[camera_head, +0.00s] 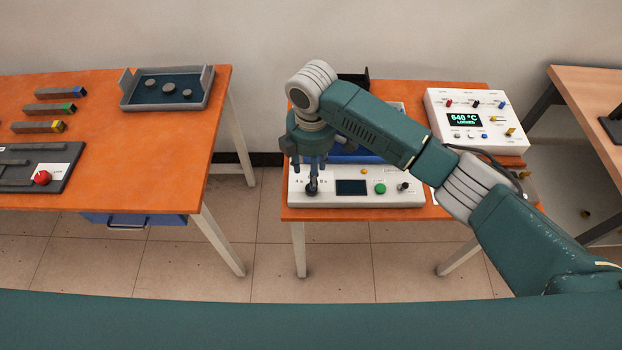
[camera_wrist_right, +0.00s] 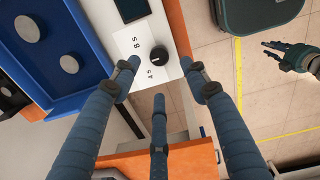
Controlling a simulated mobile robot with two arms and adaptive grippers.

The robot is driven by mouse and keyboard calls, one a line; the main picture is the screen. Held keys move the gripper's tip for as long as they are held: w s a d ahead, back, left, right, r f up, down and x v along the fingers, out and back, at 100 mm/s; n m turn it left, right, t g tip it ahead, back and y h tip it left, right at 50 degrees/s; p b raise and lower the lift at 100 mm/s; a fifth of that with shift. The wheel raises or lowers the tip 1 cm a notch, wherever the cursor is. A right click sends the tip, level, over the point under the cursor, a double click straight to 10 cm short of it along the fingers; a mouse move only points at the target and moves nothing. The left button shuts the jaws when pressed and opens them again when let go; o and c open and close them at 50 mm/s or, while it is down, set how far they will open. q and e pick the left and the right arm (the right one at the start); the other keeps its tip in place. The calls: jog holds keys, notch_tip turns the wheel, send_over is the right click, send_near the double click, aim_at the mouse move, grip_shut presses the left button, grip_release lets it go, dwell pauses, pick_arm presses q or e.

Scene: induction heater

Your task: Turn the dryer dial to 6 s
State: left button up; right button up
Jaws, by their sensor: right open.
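The dryer panel is a white box (camera_head: 385,198) with a dark display, a green button and a small black knob at its right. Its black dial (camera_wrist_right: 159,55) sits between printed "4 s" and "8 s" marks; a "6 s" mark is not readable. The dial also shows in the head view (camera_head: 312,188), partly under the fingers. My right gripper (camera_wrist_right: 158,75) is open, its three fingers pointing down around the dial area; contact cannot be told. A dark gripper, my left one (camera_wrist_right: 272,50), shows at the right of the wrist view, away from the panel.
A blue tray (camera_wrist_right: 75,90) with grey discs lies behind the panel. A white heater controller (camera_head: 475,120) reading 640 °C stands at the right of the same orange table. Another orange table (camera_head: 150,150) with a grey tray and bars stands left, across a floor gap.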

jog(key=shift+r, duration=2.2)
jog(key=shift+s, duration=0.1)
